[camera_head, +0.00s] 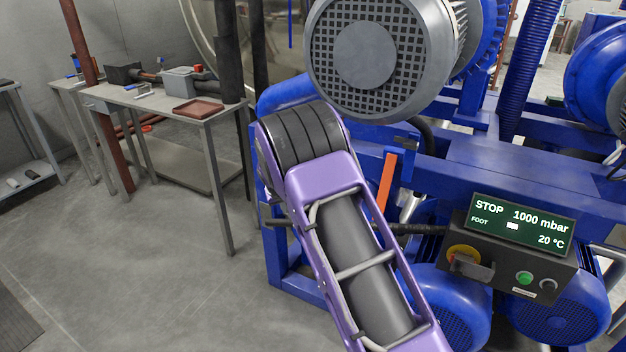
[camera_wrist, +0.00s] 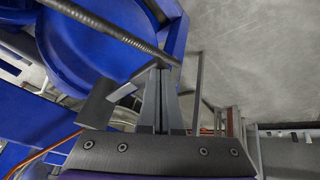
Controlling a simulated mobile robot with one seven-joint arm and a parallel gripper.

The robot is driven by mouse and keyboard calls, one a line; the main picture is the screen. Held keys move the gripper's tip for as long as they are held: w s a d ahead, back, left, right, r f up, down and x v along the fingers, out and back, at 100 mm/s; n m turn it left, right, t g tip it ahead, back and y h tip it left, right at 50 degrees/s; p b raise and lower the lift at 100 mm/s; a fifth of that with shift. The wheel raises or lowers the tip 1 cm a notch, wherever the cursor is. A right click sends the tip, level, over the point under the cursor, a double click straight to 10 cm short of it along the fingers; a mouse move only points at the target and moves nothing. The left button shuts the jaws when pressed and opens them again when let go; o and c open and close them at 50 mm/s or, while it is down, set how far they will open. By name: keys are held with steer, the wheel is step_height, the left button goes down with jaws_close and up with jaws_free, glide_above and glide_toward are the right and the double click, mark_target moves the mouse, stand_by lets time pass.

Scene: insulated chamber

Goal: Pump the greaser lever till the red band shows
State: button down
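In the wrist view, the two dark fingers of my gripper (camera_wrist: 162,98) stand close together and look shut. A dark ribbed rod (camera_wrist: 110,32), which may be the greaser lever, slants down from the upper left and ends just past the fingertips. I cannot tell whether it touches them, and I see nothing clearly held. In the head view my purple arm hides my gripper. A dark rod (camera_head: 415,229) shows right of my arm, and a dark stub (camera_head: 275,223) shows left of it. I cannot make out the greaser body or a red band.
A blue machine frame (camera_head: 500,170) carries a grey motor (camera_head: 375,60) and an orange strip (camera_head: 387,182). A control box with a display (camera_head: 517,224) reads STOP, 1000 mbar, 20 °C. A bench (camera_head: 170,101) holds a reddish tray (camera_head: 198,108). The floor at left is mostly clear.

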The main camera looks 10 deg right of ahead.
steer(key=shift+w+d+f, duration=0.15)
steer(key=shift+f, duration=0.75)
steer(key=shift+w+d+f, duration=0.1)
steer(key=shift+w+f, duration=0.05)
steer(key=shift+f, duration=0.7)
step_height(320, 180, up, 6)
steer(key=s+a+p, duration=0.1)
steer(key=p, duration=0.1)
steer(key=shift+s+r, duration=0.25)
steer(key=shift+f, duration=0.1)
